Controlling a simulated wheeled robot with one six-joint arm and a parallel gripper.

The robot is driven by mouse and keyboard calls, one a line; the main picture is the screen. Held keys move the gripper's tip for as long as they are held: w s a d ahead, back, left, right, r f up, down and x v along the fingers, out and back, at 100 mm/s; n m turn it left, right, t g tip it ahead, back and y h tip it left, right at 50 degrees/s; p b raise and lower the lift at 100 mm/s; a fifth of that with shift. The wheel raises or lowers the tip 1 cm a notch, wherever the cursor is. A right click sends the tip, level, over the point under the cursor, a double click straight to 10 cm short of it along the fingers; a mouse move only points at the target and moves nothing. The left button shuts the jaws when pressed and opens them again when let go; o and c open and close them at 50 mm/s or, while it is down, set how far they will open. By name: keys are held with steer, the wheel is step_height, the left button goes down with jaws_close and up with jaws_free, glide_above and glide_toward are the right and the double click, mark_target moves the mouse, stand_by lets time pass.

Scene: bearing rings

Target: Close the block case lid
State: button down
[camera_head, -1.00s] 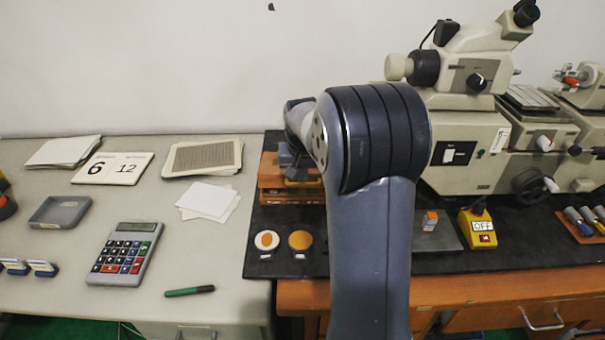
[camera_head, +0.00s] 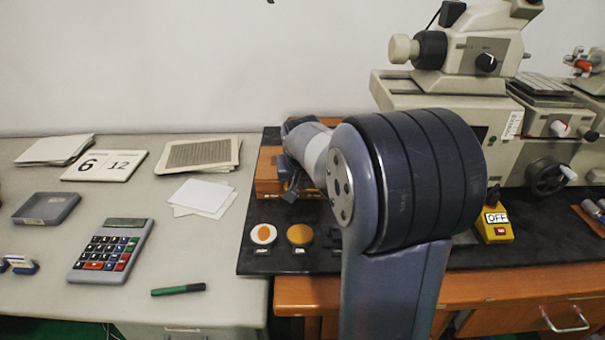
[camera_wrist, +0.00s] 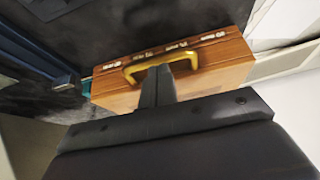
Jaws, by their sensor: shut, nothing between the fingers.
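The wooden block case (camera_head: 267,170) stands on the black mat at the back left, partly hidden behind my arm. In the wrist view the case (camera_wrist: 225,62) shows a broad wooden face, a yellow handle (camera_wrist: 133,71) and small metal fittings along a seam. The lid appears down or nearly down; I cannot tell whether it is flush. My gripper (camera_wrist: 158,70) is shut and empty, its fingertips overlapping the handle in the picture. Contact is unclear. In the head view my gripper (camera_head: 290,190) is small and dark at the case's front.
Two round discs, one white-rimmed (camera_head: 263,235) and one orange (camera_head: 300,234), lie in front of the case. A microscope-like machine (camera_head: 440,110) stands to the right, with a yellow switch box (camera_head: 494,222). Papers (camera_head: 203,196) and a calculator (camera_head: 112,250) lie left.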

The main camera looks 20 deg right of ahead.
steer(key=shift+s+f+b, duration=0.2)
steer(key=shift+f+b, duration=0.2)
steer(key=shift+b, duration=0.05)
steer(key=shift+r+p, duration=0.35)
steer(key=p+v, duration=0.3)
steer(key=v, duration=1)
steer(key=shift+w+r, duration=0.35)
steer(key=shift+d, duration=0.1)
steer(key=shift+s+a+f+b+x, duration=0.15)
steer(key=shift+b+x, duration=0.45)
steer(key=shift+x, duration=1.7)
steer(key=shift+s+f+b+x, duration=0.15)
steer(key=shift+b+x, duration=0.5)
steer(key=shift+x, duration=1.65)
steer(key=shift+s+a+b+x, duration=0.1)
steer(key=shift+s+b+x, duration=0.35)
steer(key=shift+x, duration=1.9)
steer(key=shift+w, duration=0.2)
